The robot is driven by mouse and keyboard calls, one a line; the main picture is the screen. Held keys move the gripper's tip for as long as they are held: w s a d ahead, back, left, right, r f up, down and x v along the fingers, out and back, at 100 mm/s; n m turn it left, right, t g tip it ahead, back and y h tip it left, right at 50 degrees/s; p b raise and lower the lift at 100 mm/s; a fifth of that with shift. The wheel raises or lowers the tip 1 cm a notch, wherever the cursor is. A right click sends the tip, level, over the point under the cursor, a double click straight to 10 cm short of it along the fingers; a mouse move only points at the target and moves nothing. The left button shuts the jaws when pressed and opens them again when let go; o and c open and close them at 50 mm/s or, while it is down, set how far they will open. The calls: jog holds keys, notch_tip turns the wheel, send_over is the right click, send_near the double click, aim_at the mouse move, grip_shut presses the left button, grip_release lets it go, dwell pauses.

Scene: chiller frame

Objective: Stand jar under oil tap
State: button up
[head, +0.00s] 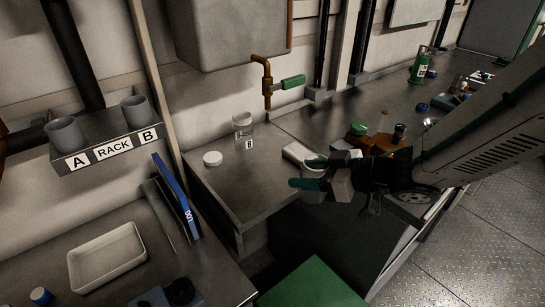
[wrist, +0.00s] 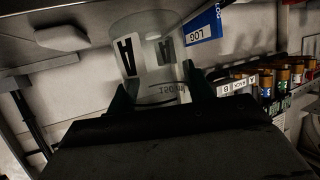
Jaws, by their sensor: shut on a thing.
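A clear jar (wrist: 158,55) marked A and 150 ml sits between the fingers of my gripper (wrist: 160,95) in the wrist view. My gripper (head: 312,172), with green fingers, is shut on it in the head view. There it is over the front right of the steel bench, right of and nearer than the tap. The oil tap (head: 267,82) is a copper pipe with a green handle (head: 292,81), coming down from a grey tank. A second clear jar (head: 242,121), marked B, stands on the bench left of the tap. The held jar is partly hidden by the fingers in the head view.
A white round lid (head: 212,158) lies on the steel bench (head: 235,190). The bench below the tap looks clear. A rack (head: 105,140) with two grey cups and a blue binder (head: 176,195) are at the left. Tools and bottles lie along the right counter.

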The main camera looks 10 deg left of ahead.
jog(key=w+a, duration=0.3)
jog(key=a, duration=0.1)
jog(key=w+a+f, duration=0.1)
jog(key=w+a, duration=0.6)
jog(key=a, duration=0.1)
jog(key=shift+w+a+f, duration=0.15)
jog(key=shift+w+f, duration=0.1)
jog(key=shift+w, duration=0.1)
jog(key=shift+f, duration=1.7)
jog(key=shift+f, duration=0.15)
jog(key=o, duration=1)
jog(key=shift+c, duration=0.2)
jog(key=shift+s+d+r, duration=0.1)
jog(key=shift+d+r, duration=0.15)
jog(key=shift+r, duration=0.05)
jog(key=v, duration=1.1)
jog(key=shift+d, duration=0.25)
